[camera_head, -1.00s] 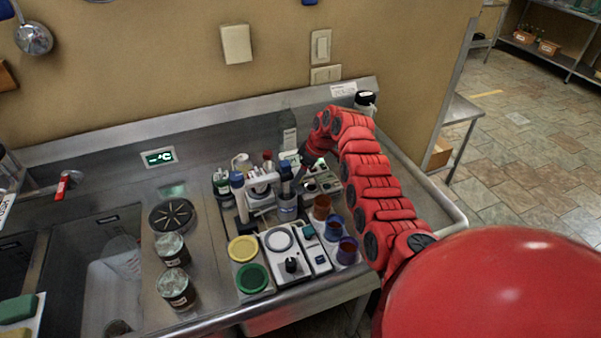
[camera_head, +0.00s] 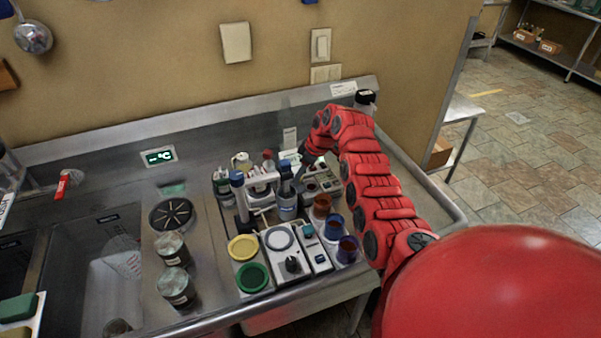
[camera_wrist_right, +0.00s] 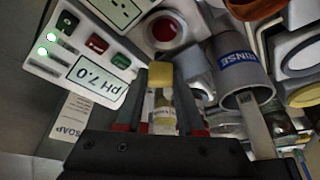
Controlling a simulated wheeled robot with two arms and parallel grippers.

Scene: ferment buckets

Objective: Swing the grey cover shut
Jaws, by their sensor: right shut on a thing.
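I cannot pick out a grey cover with certainty in either view. My right gripper (camera_wrist_right: 163,95) is shut on a small clear bottle (camera_wrist_right: 162,118) with a yellow cap (camera_wrist_right: 160,73), which sits snugly between its fingers in the right wrist view. In the head view my right gripper (camera_head: 303,182) is low among the bench items, beside the grey rinse cup (camera_head: 287,207) and the pH meter (camera_head: 322,180). The bottle is hidden there. The rinse cup (camera_wrist_right: 240,72) and the pH meter (camera_wrist_right: 85,62) flank the fingers in the wrist view. My left gripper is out of view.
A white scale (camera_head: 290,250), a yellow lid (camera_head: 243,247), a green lid (camera_head: 252,277) and brown and blue cups (camera_head: 334,227) crowd the front. Two jars (camera_head: 172,249) and a black slotted disc (camera_head: 172,215) stand left.

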